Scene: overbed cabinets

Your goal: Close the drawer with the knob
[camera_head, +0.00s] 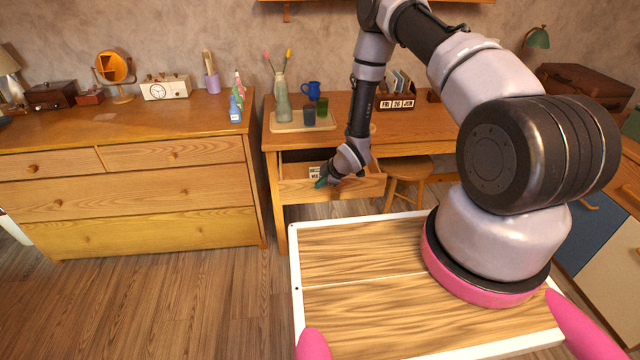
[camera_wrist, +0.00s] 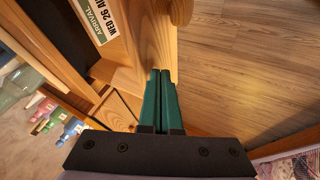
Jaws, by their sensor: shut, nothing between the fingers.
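The wooden desk drawer (camera_head: 296,189) is pulled out below the desktop in the head view. Its front panel also shows in the wrist view (camera_wrist: 150,45), with a round wooden knob (camera_wrist: 180,11) on its outer face. A white and green card (camera_wrist: 96,18) with printed text is inside the drawer. My gripper (camera_head: 320,184) is over the drawer front. Its teal fingers (camera_wrist: 160,72) are together with nothing between them, close to the panel and below the knob in the wrist picture. I cannot tell whether they touch the wood. In the head view my gripper hides the knob.
The desk (camera_head: 420,126) holds a tray (camera_head: 290,124) with a vase and cups, a blue mug and a calendar box. A stool (camera_head: 408,172) stands under the desk, right of the drawer. A dresser (camera_head: 130,190) stands at left.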

